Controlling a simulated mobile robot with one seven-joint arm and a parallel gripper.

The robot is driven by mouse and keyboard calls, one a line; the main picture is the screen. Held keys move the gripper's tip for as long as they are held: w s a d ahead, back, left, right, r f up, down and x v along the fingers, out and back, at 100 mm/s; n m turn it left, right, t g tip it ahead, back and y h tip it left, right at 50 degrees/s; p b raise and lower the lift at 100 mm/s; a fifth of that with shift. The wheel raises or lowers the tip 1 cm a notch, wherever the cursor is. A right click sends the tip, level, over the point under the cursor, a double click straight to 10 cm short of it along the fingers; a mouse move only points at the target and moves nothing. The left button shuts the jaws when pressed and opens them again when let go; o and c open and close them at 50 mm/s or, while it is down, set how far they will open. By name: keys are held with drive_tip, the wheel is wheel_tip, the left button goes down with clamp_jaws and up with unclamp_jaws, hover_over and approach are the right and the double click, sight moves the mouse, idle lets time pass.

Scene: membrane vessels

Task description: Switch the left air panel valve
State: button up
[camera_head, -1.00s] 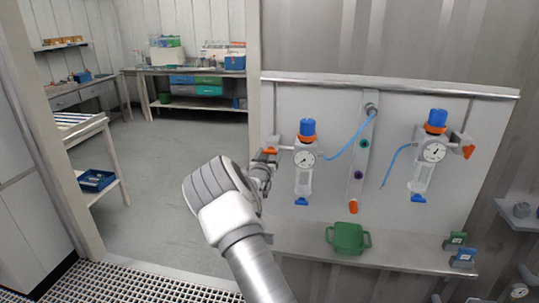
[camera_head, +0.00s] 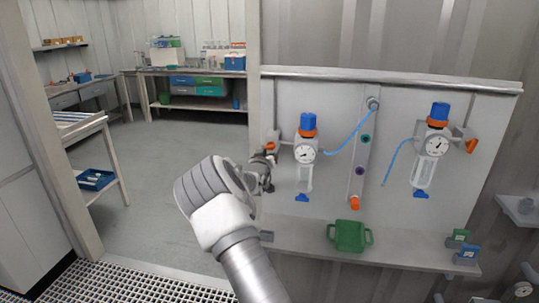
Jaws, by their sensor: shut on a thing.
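The left air panel unit has a blue-capped regulator (camera_head: 307,124) with an orange ring, a round gauge (camera_head: 305,152) and a clear bowl with a blue bottom below. Its left valve, with a small orange handle (camera_head: 270,147), sits at the panel's left edge. My gripper (camera_head: 269,158) is at this handle, shut on it; the fingers and my wrist hide part of the handle and valve body. My arm reaches up from the bottom of the view. The right unit (camera_head: 436,146) is similar, with its own orange handle (camera_head: 471,146) at its right side, clear of me.
A manifold strip (camera_head: 361,170) with blue hoses stands between the units. A shelf (camera_head: 300,233) below holds a green container (camera_head: 348,236) and small blue and green items (camera_head: 466,254) at the right. Open floor lies left, past a door post (camera_head: 254,100); a workbench (camera_head: 205,105) stands behind.

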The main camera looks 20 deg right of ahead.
drive_tip(key=n+b, duration=0.3)
drive_tip(key=n, duration=0.3)
drive_tip(key=shift+a+f+n, duration=0.1)
drive_tip(key=shift+f+n, duration=0.05)
drive_tip(key=shift+n, duration=0.15)
drive_tip(key=n+b, duration=0.2)
drive_tip(key=n, duration=0.2)
drive_tip(key=shift+b, duration=0.3)
drive_tip(key=shift+n+b, duration=0.55)
drive_tip(key=shift+n, duration=0.45)
drive_tip(key=o, duration=1.4)
drive_tip(key=v, duration=1.7)
drive_tip(key=shift+s+a, duration=0.1)
drive_tip(key=shift+s, duration=0.05)
